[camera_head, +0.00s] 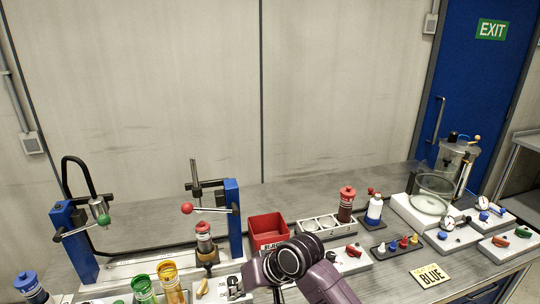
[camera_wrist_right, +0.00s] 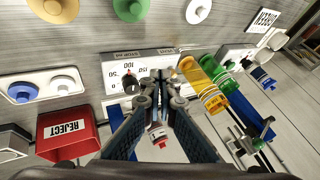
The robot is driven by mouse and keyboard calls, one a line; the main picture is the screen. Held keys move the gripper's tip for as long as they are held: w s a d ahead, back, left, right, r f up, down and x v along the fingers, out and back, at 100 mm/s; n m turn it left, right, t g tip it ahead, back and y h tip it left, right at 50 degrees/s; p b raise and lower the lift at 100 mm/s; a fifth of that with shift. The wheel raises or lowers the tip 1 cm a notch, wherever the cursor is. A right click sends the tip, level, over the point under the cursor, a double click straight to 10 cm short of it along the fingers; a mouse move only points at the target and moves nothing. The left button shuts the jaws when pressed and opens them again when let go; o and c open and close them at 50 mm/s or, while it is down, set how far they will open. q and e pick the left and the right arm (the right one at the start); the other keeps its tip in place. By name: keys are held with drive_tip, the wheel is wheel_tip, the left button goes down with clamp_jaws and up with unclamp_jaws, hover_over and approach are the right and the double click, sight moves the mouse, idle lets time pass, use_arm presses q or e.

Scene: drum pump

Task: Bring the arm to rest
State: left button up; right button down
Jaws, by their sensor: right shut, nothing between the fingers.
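My right gripper shows in the right wrist view (camera_wrist_right: 160,78), with its two dark fingers closed together and nothing between them. In the head view my right arm (camera_head: 325,284) comes in from the bottom, right of the middle, and its dark wrist hangs over the front of the bench; the fingers point down and are mostly hidden there. Behind the fingers in the wrist view is a white gauge panel (camera_wrist_right: 130,72) with a number scale. A bottle with a red tip (camera_wrist_right: 158,138) shows beyond the fingers. My left gripper is not in view.
The red reject bin (camera_head: 268,228) stands just behind my wrist. Blue-post stands (camera_head: 234,222) with a red-capped bottle (camera_head: 205,238) are to its left. Green (camera_head: 144,290) and yellow (camera_head: 171,285) containers stand at the front left.

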drive_tip(key=shift+m, duration=0.4)
drive_tip(key=s+d+f, duration=0.5)
drive_tip(key=s, duration=0.1)
drive_tip(key=shift+d+f, duration=0.35)
drive_tip(key=shift+f, duration=0.05)
drive_tip(key=s+d+f+m+h, duration=0.1)
drive_tip(key=s+d+f+h, duration=0.2)
drive_tip(key=s+d, duration=0.9)
drive_tip(key=s+d+f+m+h, duration=0.15)
drive_tip(key=s+d+h, duration=0.25)
drive_tip(key=s+d, duration=0.8)
wheel_tip(320, 180, down, 29)
drive_tip(key=d+b, duration=0.1)
drive_tip(key=b, duration=0.1)
use_arm(q)
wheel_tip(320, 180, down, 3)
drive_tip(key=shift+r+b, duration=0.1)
drive_tip(key=shift+b, duration=0.35)
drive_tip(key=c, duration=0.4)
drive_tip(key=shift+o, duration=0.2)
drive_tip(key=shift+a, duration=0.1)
use_arm(e)
drive_tip(key=s+d+f+n+g, duration=0.1)
drive_tip(key=s+d+f, duration=0.2)
drive_tip(key=s+f, duration=1.3)
drive_tip(key=shift+s+d+f+g, duration=0.2)
drive_tip(key=shift+s+f+g, duration=0.2)
drive_tip(key=shift+f, duration=0.25)
